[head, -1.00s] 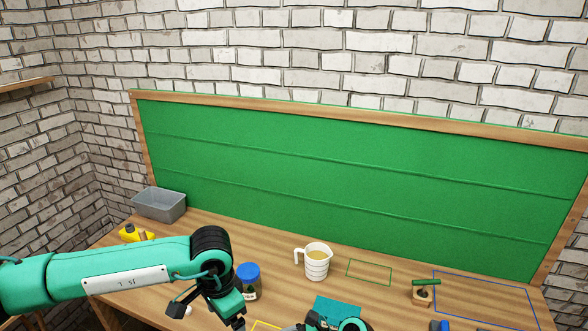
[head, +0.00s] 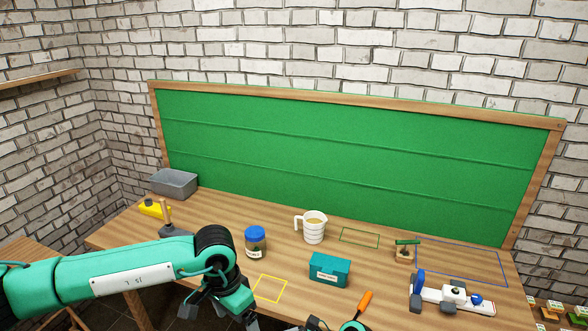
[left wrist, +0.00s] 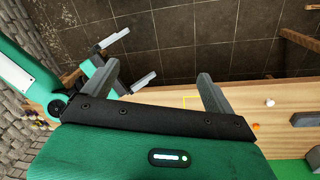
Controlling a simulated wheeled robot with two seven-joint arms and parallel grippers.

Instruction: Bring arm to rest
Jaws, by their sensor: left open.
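In the head view my left arm comes in from the left, bent at a black joint. Its gripper (head: 222,311) hangs over the front part of the table (head: 208,211), low in the picture, near a yellow outline and holding nothing visible. In the left wrist view the fingers of my left gripper (left wrist: 160,86) are spread and empty. A second green gripper (left wrist: 129,59) with two spread grey fingers shows beyond, which I take as my right one.
A grey bin (head: 174,183) stands at the back left. Dark floor lies before the table.

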